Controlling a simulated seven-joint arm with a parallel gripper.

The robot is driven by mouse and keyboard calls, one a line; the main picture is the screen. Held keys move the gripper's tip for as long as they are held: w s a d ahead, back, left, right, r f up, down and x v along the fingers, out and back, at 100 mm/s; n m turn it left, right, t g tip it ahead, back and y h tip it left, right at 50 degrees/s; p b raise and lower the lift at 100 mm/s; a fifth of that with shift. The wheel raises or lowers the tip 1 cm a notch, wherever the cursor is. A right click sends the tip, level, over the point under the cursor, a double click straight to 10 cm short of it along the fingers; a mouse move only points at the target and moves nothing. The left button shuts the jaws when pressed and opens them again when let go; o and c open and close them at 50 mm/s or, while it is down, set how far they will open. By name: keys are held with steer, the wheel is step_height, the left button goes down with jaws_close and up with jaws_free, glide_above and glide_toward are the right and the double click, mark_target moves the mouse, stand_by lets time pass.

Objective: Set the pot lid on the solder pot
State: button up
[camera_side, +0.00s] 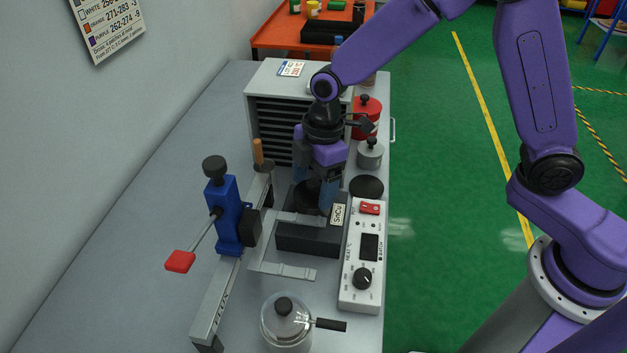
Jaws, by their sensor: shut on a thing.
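My gripper (315,199) points down, its blue fingers closed around a dark round thing that appears to be the pot lid (306,194). The fingers hide part of the lid. The solder pot (308,238) is a dark grey block with a small "SnCu" label at its right side, in the middle of the bench. The lid is over the back part of the pot. The pot's opening is hidden, and I cannot tell whether lid and pot touch.
A control box (361,290) with a dial stands right of the pot. A blue clamp (224,215) on a grey rail stands left. A glass jar (286,322) is in front. A drawer cabinet (290,95), a red can (367,113) and a grey pot (370,155) are behind. A dark disc (366,187) lies at right.

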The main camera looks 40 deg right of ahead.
steer(key=shift+f, duration=0.4)
stand_by(0.7)
steer(key=o, duration=1)
steer(key=shift+c, duration=0.2)
steer(key=shift+r, duration=0.1)
steer(key=shift+r, duration=3.4)
steer(key=s+d+r+m, duration=0.1)
steer(key=s+d+m, duration=0.1)
steer(key=s+d, duration=0.7)
steer(key=s+d+r+m+h, duration=0.1)
steer(key=s+d+m, duration=0.2)
steer(key=s+d, duration=0.6)
steer(key=s, duration=0.6)
steer(key=shift+s+d, duration=0.35)
